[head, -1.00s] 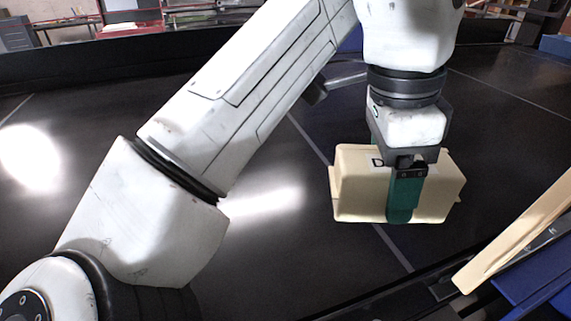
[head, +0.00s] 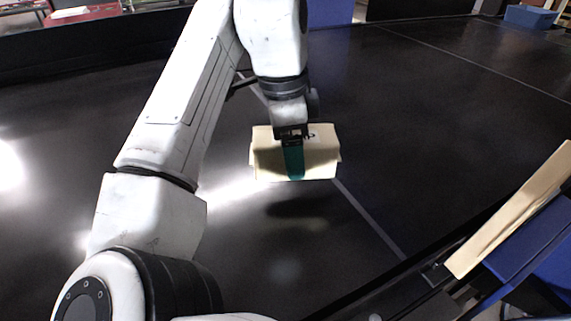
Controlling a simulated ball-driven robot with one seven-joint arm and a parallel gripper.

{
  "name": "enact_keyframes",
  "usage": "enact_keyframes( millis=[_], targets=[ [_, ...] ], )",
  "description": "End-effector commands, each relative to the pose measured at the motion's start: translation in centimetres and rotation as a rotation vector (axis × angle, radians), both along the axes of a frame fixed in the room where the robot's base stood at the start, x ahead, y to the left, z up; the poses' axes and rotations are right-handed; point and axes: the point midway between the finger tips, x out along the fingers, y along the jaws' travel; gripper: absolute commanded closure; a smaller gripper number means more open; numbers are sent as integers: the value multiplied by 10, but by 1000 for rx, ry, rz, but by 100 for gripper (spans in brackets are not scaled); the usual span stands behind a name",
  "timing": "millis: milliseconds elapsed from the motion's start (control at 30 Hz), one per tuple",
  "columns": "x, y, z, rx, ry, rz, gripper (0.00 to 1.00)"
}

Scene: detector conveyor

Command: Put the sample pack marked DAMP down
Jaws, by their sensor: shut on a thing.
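The sample pack (head: 323,158) is a cream box with a pale label on its face. Most of the label is hidden behind my gripper, and I see only a dark letter at its right end. My gripper (head: 293,160), with green fingers, is shut on the middle of the pack from above. The pack hangs over the black conveyor belt (head: 420,120), with a dark shadow on the belt below and apart from it.
Thin pale lines cross the belt. The belt around the pack is clear. A dark rail (head: 390,290) edges the near side. A cream board (head: 510,212) and a blue bin (head: 535,245) stand at the right. A blue box (head: 530,16) is at the far right.

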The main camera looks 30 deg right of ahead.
Motion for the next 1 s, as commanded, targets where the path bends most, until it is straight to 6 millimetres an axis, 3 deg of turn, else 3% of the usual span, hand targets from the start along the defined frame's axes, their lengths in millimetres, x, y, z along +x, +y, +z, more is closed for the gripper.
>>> enact_keyframes(
  millis=[267, 500, 967, 1000],
  targets=[
    [15, 3, -18, 0, -1, 1, 73],
    [18, 4, -48, 0, 0, 0, 73],
    [18, 4, -56, -2, 0, 1, 73],
    [18, 4, -56, -1, 0, 1, 19]
  ],
)
